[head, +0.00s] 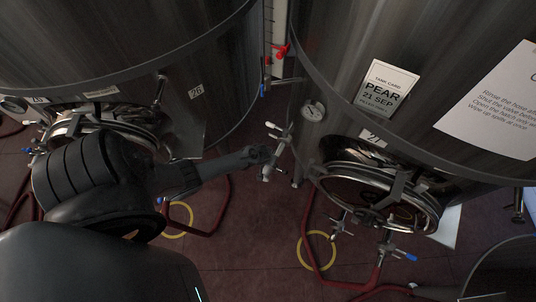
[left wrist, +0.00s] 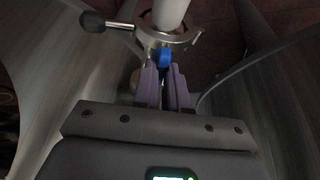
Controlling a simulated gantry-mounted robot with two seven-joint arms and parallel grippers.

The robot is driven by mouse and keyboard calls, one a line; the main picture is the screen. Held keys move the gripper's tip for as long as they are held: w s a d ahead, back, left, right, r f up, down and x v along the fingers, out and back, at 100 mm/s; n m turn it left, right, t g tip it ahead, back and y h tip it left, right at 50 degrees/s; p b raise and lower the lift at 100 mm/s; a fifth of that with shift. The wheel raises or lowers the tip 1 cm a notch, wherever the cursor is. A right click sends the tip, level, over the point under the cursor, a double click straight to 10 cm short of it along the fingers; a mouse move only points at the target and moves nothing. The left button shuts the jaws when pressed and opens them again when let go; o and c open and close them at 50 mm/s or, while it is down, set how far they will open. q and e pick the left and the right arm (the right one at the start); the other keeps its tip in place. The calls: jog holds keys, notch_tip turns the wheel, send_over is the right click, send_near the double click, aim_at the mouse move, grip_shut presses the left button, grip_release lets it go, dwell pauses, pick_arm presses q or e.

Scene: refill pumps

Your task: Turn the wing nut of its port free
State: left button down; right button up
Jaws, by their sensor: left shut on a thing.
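My left arm reaches in from the left in the head view, with its gripper (head: 262,155) at a metal port fitting (head: 270,172) beside the tank marked 27. In the left wrist view the two purple fingers of the left gripper (left wrist: 167,82) are closed around a small blue wing nut (left wrist: 165,57). The nut sits on a metal clamp ring (left wrist: 182,38) around a pale pipe (left wrist: 171,12). The fingers hide the lower part of the nut. In the head view the gripper hides the nut. My right gripper is not in view.
A black-ended lever (left wrist: 92,22) sticks out left of the clamp. Tank 27 (head: 335,60) has a gauge (head: 313,111) and a round hatch (head: 375,195). Tank 26 (head: 130,45) stands at left. Red hoses (head: 307,235) and yellow rings (head: 316,250) lie on the floor.

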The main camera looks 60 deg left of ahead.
pick_arm(q)
jog(key=n, duration=0.2)
jog(key=n+g, duration=0.1)
jog(key=shift+w+d+n+y, duration=0.15)
jog(key=shift+d+n+y, duration=0.1)
jog(key=shift+n+y, duration=0.15)
jog(key=n, duration=0.2)
jog(key=shift+w+n+g+y+b, duration=0.1)
jog(key=shift+n+g+y+b, duration=0.2)
jog(key=shift+g, duration=0.1)
jog(key=shift+f+n+g+b, duration=0.1)
jog(key=shift+n+g+b, duration=0.3)
jog(key=shift+n, duration=0.6)
jog(key=n+g+b, duration=0.1)
jog(key=n, duration=0.1)
jog(key=shift+w+n+b, duration=0.15)
jog(key=shift+n+b, duration=0.15)
jog(key=n+g+b, duration=0.1)
jog(key=n+b, duration=0.1)
jog(key=shift+f+n, duration=0.1)
jog(key=shift+n, duration=0.2)
jog(key=shift+a+n+g+b, duration=0.15)
jog(key=shift+n+g+b, duration=0.45)
jog(key=shift+n+b, duration=0.85)
jog(key=shift+r+n, duration=0.2)
jog(key=shift+n, duration=0.15)
